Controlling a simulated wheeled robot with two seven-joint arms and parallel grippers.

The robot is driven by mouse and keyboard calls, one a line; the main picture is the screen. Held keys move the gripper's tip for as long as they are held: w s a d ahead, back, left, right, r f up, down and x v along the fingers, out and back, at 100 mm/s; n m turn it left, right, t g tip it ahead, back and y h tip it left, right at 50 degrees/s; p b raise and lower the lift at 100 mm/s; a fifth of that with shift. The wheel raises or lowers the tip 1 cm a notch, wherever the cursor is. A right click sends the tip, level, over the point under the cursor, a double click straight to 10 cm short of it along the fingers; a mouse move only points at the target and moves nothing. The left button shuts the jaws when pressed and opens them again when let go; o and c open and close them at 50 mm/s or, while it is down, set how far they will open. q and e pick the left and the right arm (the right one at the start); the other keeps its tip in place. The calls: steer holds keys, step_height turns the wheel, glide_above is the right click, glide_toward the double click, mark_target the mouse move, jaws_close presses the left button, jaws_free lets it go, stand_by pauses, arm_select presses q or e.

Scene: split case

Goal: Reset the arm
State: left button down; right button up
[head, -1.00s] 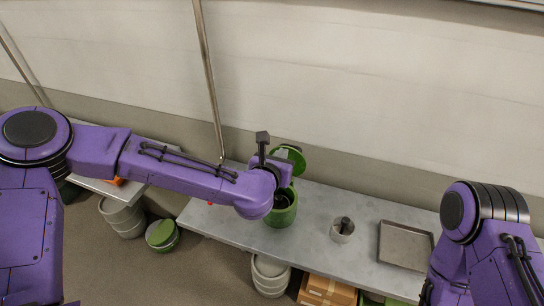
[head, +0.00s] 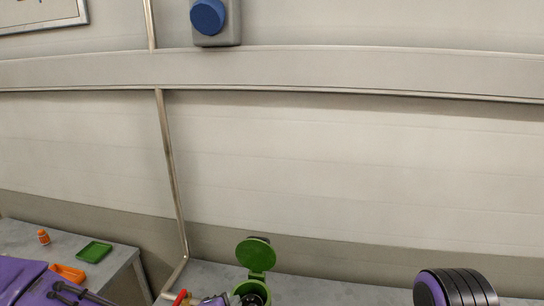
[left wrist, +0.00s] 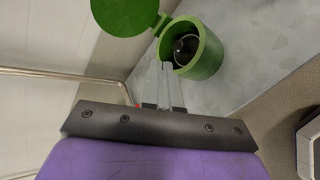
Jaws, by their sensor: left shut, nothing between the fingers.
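My left gripper (left wrist: 166,70) shows in the left wrist view with its two grey fingers together and nothing between them. Its fingertips point toward a green canister (left wrist: 207,58) on the grey table; I cannot tell if they touch it. The canister's round green lid (left wrist: 125,12) stands open on its hinge, and something dark and rounded sits inside. In the head view the canister (head: 240,288) and its raised lid (head: 256,254) are at the bottom edge. My left arm is mostly cut off there, at lower left. My right gripper is out of view; only part of my right arm shows at lower right.
A side table (head: 120,250) at left holds an orange bottle (head: 43,237), a green tray (head: 95,252) and an orange tray (head: 68,272). A small red thing (head: 180,297) is left of the canister. A pale wall stands behind, with a blue round fitting (head: 207,16).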

arm_select(q)
steer(key=s+a+f+m+g+y, duration=0.15)
steer(key=s+a+f+m, duration=0.35)
steer(key=f, duration=0.5)
steer(key=s+a+f+m+g+y, duration=0.1)
steer(key=s+a+f+m+g, duration=0.25)
steer(key=s+f, duration=0.45)
steer(key=s+a+f+m+g+y+b, duration=0.1)
steer(key=s+a+f+m+g+y, duration=0.2)
steer(key=s+a+f, duration=0.8)
steer(key=s+a+m, duration=0.1)
steer(key=s+m, duration=0.1)
steer(key=shift+a+m+g, duration=0.25)
steer(key=shift+m+g, duration=0.05)
steer(key=shift+m, duration=0.05)
